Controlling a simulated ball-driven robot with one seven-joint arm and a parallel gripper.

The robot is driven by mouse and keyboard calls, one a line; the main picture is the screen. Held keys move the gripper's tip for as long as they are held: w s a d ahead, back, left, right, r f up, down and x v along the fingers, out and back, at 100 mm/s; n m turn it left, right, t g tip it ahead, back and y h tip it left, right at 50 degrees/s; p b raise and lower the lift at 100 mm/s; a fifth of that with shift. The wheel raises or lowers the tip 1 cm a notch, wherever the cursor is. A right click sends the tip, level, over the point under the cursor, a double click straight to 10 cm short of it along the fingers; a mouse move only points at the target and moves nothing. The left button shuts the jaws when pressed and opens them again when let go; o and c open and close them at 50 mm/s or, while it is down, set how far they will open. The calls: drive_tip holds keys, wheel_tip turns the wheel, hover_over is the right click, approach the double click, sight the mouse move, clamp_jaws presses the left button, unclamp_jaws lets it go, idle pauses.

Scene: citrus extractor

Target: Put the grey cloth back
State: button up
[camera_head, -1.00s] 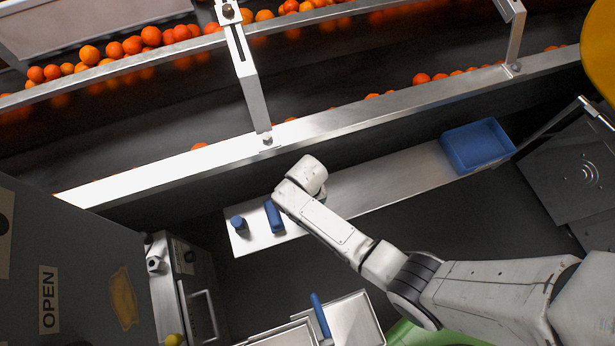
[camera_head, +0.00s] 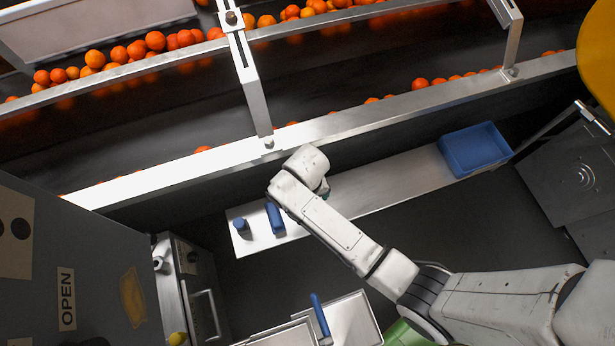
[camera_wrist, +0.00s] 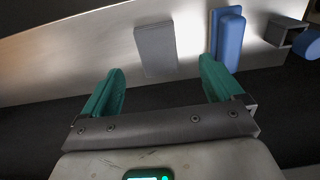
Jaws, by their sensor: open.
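The grey cloth (camera_wrist: 155,48) shows in the wrist view as a flat grey rectangle on the metal shelf (camera_wrist: 95,55). In the head view my arm's end hides it. My gripper (camera_wrist: 160,70) has green fingers spread apart with nothing between them. The cloth is ahead of the fingers, roughly centred in the gap and apart from them. In the head view my gripper is mostly hidden behind my wrist, over the shelf (camera_head: 385,185).
A blue-handled item (camera_wrist: 228,40) lies close right of the cloth, and a grey piece with a blue knob (camera_wrist: 285,33) is farther right. A blue tray (camera_head: 474,149) stands at the shelf's right end. A metal rail (camera_head: 400,105) and conveyor with oranges run behind.

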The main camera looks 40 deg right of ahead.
drive_tip(key=s+d+r+n+p, duration=0.1)
drive_tip(key=s+d+r, duration=0.2)
drive_tip(key=s+r, duration=0.2)
drive_tip(key=s+d+r+n+p, duration=0.1)
drive_tip(key=s+d+r, duration=0.1)
drive_tip(key=s+r, duration=0.3)
drive_tip(key=s+d+r+n+t+p, duration=0.1)
drive_tip(key=s+d+r+p, duration=0.1)
drive_tip(key=s+r, duration=0.4)
wheel_tip(320, 180, up, 2)
drive_tip(key=shift+d+r, duration=0.2)
drive_tip(key=shift+d, duration=0.6)
drive_tip(key=shift+s, duration=0.15)
